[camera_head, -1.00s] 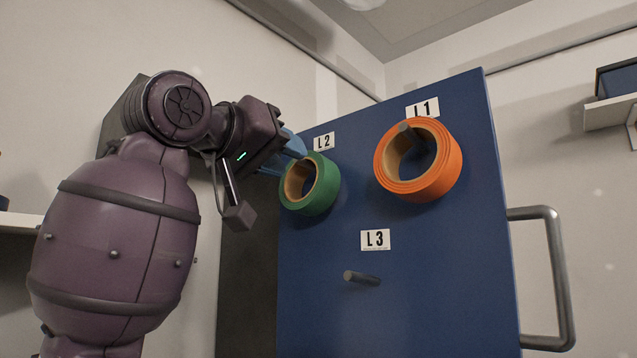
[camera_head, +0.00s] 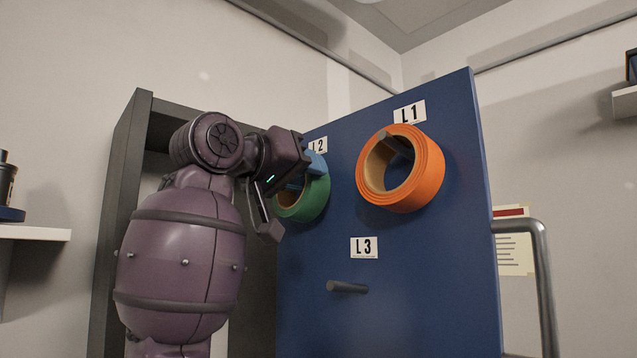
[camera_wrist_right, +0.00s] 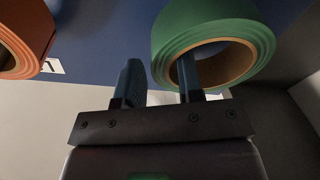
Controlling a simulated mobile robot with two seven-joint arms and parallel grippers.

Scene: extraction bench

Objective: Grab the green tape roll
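The green tape roll (camera_head: 306,205) hangs on the blue panel below the L2 label, and its peg is hidden. It also shows in the wrist view (camera_wrist_right: 247,37), with its tan core facing the gripper. My right gripper (camera_head: 309,172) is at the roll's upper part, and its blue fingers partly cover it. In the wrist view my right gripper (camera_wrist_right: 160,78) is open, with one finger inside the core hole and the other outside the rim. The roll's wall lies between them, with a gap to the outer finger. My left gripper is not in view.
An orange tape roll (camera_head: 418,177) hangs to the right on the L1 peg. A bare peg (camera_head: 347,287) sticks out below the L3 label (camera_head: 364,248). The blue panel (camera_head: 430,290) has a grey handle (camera_head: 543,270) at its right. A shelf (camera_head: 35,233) is at the left.

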